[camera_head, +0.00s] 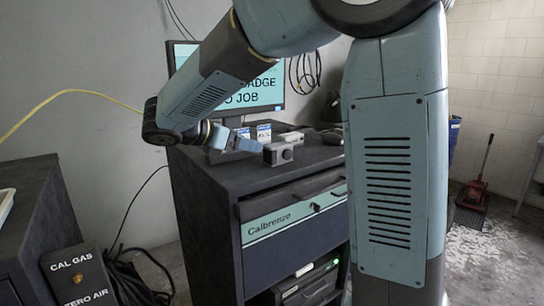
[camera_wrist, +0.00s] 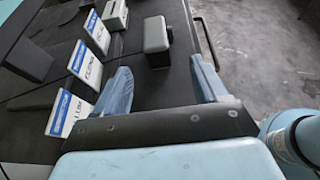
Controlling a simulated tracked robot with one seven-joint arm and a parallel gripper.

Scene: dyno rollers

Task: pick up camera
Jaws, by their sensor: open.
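The camera (camera_head: 277,154) looks like a small grey box with a round dark front, on top of the dark cabinet. In the wrist view, a grey block that appears to be the camera (camera_wrist: 157,36) lies just beyond my fingertips, roughly in line with the gap between them. My gripper (camera_head: 236,143) is low over the cabinet top, to the left of the camera. In the wrist view my gripper (camera_wrist: 159,70) is open, with nothing between its two blue fingers. The camera appears apart from the fingers.
Several white-and-blue cards (camera_wrist: 84,65) stand in a row left of the fingers. Another grey box (camera_head: 291,137) sits behind the camera. A monitor (camera_head: 250,97) stands at the back. The cabinet edge drops to the floor (camera_wrist: 250,45) on the right.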

